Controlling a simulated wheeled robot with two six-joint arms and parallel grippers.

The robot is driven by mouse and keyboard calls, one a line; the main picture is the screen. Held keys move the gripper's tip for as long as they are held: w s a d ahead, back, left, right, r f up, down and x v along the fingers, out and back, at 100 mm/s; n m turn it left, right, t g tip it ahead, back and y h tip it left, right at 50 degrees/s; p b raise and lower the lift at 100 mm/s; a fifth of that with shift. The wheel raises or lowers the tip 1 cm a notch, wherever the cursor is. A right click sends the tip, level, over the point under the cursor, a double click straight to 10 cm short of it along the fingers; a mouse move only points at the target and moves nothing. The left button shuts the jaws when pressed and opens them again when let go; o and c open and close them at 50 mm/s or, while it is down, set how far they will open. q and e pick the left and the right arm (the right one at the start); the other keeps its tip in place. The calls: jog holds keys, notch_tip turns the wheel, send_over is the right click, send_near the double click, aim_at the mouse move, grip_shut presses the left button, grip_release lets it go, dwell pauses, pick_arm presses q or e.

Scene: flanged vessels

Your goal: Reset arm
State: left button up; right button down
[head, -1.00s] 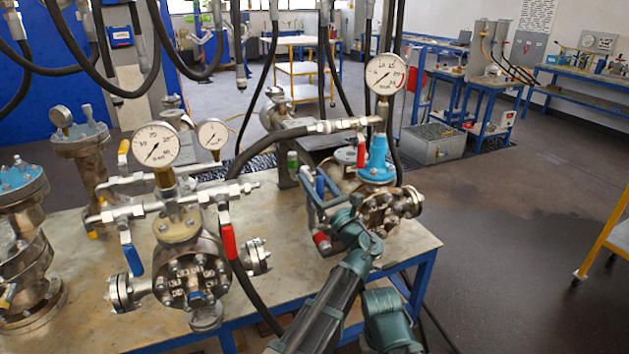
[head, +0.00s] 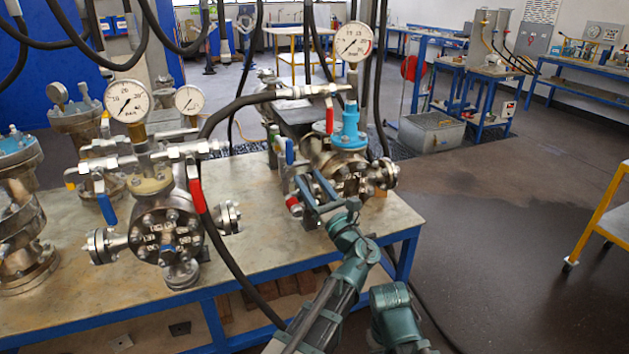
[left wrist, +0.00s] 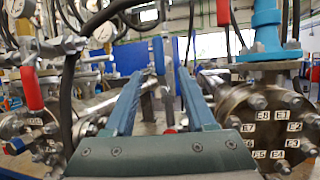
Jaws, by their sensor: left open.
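My left gripper (head: 305,182) is open, beside the left side of the right flanged vessel (head: 350,180), which has a bright blue fitting on top. In the left wrist view its two long blue fingers (left wrist: 162,74) are apart, with nothing clearly held between them. The right vessel's flange (left wrist: 270,125), with labelled bolts, is close to the right finger. The left flanged vessel (head: 168,225) stands on the bench with a gauge (head: 127,101) above it and red and blue valve handles. My right gripper does not show.
The bench (head: 255,255) has a blue frame and some bare top between the vessels. A black hose (head: 222,245) hangs over its front edge. Another vessel (head: 25,235) stands at far left. Hoses hang overhead. Open floor (head: 480,240) lies to the right, with a yellow cart (head: 605,212) beyond.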

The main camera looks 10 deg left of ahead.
pick_arm(q)
jog(key=shift+a, duration=0.1)
jog(key=s+a+f+n+g+h, duration=0.1)
jog(key=s+a+f+n+g, duration=0.2)
jog(key=a+f+n+g, duration=0.25)
jog(key=s+a+f+n+g+h, duration=0.2)
jog(key=s+a+f+n+g, duration=0.15)
jog(key=f+n, duration=0.35)
jog(key=s+d+f+n+g+h, duration=0.1)
jog(key=s+f+n+g+h, duration=0.1)
jog(key=s+f+n+h, duration=0.45)
jog(key=s+d+f+n+g+h, duration=0.1)
jog(key=s+f+n+g, duration=0.15)
jog(key=f, duration=0.65)
jog(key=s+d+f+n+g+h, duration=0.1)
jog(key=s+d+h, duration=0.1)
jog(key=s+d, duration=0.5)
jog(key=s+d+f+n+g+h, duration=0.1)
jog(key=s+d+g+h, duration=0.15)
jog(key=d, duration=0.85)
notch_tip(320, 180, up, 13)
jog(key=p, duration=1.3)
jog(key=shift+t, duration=0.4)
